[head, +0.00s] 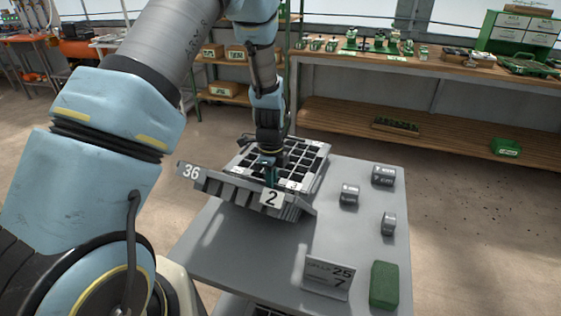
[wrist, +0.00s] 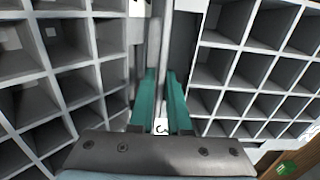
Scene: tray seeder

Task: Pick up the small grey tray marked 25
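A grey rack of trays (head: 225,190) stands at the back left of the grey table, with labels 36 and 2 on its front. Black-celled trays (head: 312,158) lie on it; a small label there looks like 3. I read no 25 on any tray. My gripper (head: 270,172) points down at the trays. In the wrist view, its two teal fingers (wrist: 162,85) are slightly apart, with a thin grey bar between their tips and a label like 3 behind them. I cannot tell whether they touch the bar. Grey celled trays lie left (wrist: 50,75) and right (wrist: 255,70) of them.
A card (head: 328,277) showing 25 and 7 stands near the front of the table (head: 240,245). A green block (head: 384,285) is right of it. A wooden shelf unit (head: 420,128) is behind, with floor between.

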